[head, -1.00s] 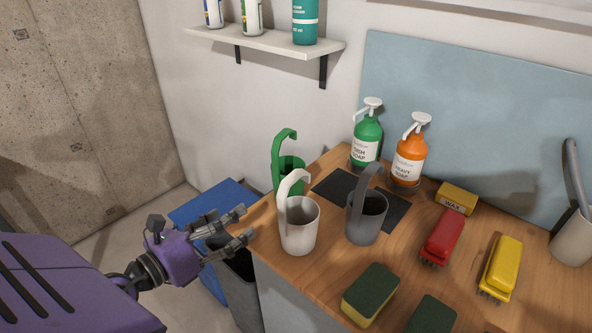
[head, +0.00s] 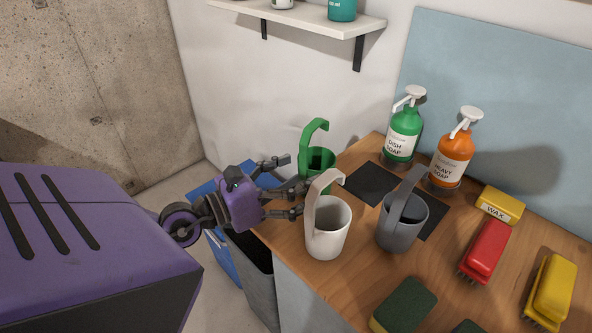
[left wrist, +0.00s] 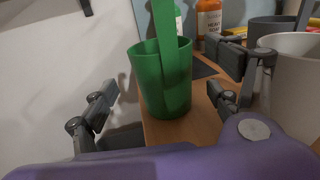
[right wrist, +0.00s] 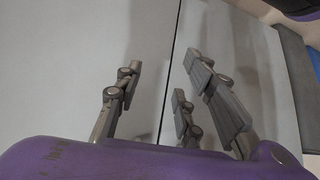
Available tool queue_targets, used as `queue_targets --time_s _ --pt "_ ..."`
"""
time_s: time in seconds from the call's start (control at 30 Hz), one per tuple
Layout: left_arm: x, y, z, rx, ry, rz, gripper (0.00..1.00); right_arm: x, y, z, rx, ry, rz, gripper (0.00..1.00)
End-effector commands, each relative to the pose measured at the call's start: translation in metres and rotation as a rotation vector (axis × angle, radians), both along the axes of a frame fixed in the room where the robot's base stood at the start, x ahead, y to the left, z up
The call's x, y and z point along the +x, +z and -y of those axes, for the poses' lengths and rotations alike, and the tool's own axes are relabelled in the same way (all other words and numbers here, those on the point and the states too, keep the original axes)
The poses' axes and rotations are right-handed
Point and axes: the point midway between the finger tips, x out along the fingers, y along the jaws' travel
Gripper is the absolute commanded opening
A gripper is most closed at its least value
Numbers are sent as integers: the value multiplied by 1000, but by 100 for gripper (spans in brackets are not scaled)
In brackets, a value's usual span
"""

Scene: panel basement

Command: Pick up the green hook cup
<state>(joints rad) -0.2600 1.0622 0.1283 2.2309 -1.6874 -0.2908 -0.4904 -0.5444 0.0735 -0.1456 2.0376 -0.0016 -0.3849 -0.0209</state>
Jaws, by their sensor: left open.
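The green hook cup (head: 319,160) stands upright at the back left corner of the wooden counter, its hooked strap rising above the rim. In the left wrist view the green cup (left wrist: 165,85) is straight ahead, between the open fingers and beyond them. My left gripper (head: 283,178) is open and empty, in front of the cup at the counter's left edge, with its right finger close to the white hook cup (head: 327,230). My right gripper (right wrist: 157,85) shows only in its wrist view, open and empty, facing plain pale panels.
A grey hook cup (head: 402,222) stands right of the white one, by a dark mat (head: 371,183). Green (head: 404,137) and orange (head: 452,152) soap bottles stand behind. Brushes and sponges lie at right. A shelf (head: 300,17) hangs above; bins (head: 247,262) stand below the left edge.

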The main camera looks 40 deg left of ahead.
Motion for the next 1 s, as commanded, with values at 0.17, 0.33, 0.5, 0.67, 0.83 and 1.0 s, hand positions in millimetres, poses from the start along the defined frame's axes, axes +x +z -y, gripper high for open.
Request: queue_targets --time_s 0.17,0.33,0.5,0.67,0.83,1.0 --pt "23 12 12 -6 -1 15 82 9 24 -1 4 -5 25 36" --pt "39 7 17 -2 -1 11 82 12 32 -2 9 -8 36 36" --pt "42 3 18 -2 -1 4 82 8 27 -2 10 -8 26 36" --pt "41 2 18 -2 -1 3 79 7 26 -2 10 -8 23 36" --pt "41 2 18 -2 -1 3 57 8 27 -2 10 -8 24 36" --pt "41 2 18 -2 -1 4 35 9 28 -2 10 -7 26 36"
